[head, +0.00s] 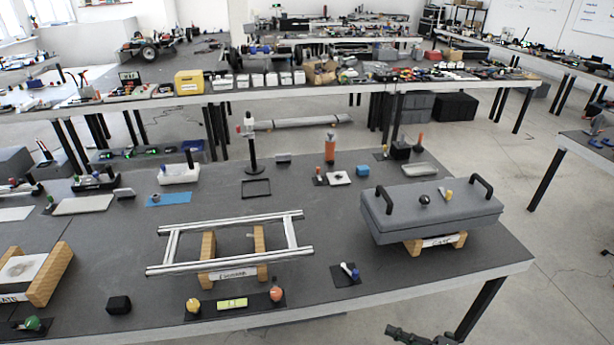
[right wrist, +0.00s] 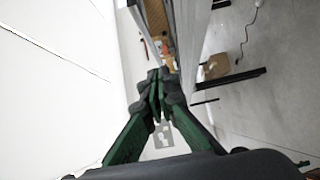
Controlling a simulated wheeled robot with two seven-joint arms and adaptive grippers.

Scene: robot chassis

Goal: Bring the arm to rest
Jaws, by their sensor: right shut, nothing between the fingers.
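My right gripper (head: 408,335) shows only in part at the bottom edge of the head view, right of centre, beyond the table's front edge. In the right wrist view its green and black fingers (right wrist: 160,82) are together, with nothing held between them. My left gripper is in neither view.
The grey table (head: 120,225) bears a silver metal frame (head: 230,243) on wooden blocks. A grey case (head: 430,210) with black handles rests on another wooden support at the right. Several small tools lie around. The floor (head: 570,240) right of the table is open.

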